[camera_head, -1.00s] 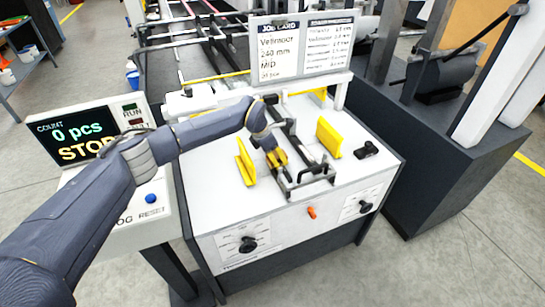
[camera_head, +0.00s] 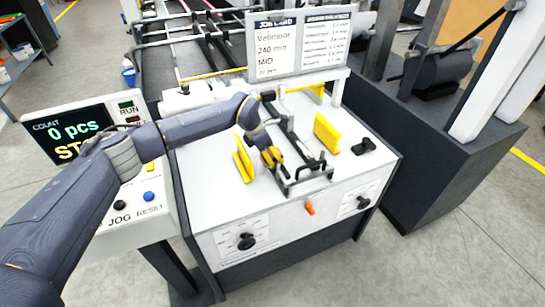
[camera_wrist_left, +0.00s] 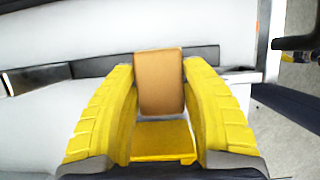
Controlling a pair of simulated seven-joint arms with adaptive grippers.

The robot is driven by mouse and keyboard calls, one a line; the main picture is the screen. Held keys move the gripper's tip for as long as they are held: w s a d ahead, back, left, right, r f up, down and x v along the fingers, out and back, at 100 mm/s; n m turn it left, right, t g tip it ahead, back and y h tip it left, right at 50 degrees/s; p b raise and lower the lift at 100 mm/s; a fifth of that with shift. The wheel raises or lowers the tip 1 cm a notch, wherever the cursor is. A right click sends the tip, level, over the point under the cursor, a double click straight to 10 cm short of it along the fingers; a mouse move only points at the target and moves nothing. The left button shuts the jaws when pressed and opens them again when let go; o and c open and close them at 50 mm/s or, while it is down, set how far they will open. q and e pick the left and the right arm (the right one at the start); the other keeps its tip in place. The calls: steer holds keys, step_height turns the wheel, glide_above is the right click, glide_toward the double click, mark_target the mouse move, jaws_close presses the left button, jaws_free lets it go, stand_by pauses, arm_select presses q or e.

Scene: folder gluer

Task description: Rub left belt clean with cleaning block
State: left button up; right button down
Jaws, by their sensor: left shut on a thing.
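My left gripper (camera_head: 271,157) is over the middle of the white machine table, with its yellow fingers around a tan cleaning block. In the left wrist view the block (camera_wrist_left: 160,83) sits between the two fingers of the gripper (camera_wrist_left: 160,105). The left belt shows there as a dark strip (camera_wrist_left: 98,67) running crosswise behind the block. The block overlaps the strip in that view; I cannot tell whether they touch. In the head view the gripper hides the block and part of the belt. My right gripper is not in view.
Yellow upright guides stand left (camera_head: 243,160) and right (camera_head: 327,133) of the belts. A black bracket (camera_head: 305,178) stands at the table's front. A job card (camera_head: 298,45) stands behind. The counter panel (camera_head: 75,135) is at left, under my arm. White table at front left is bare.

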arm_select(q)
steer(key=shift+d+r, duration=0.1)
steer(key=shift+r, duration=3.25)
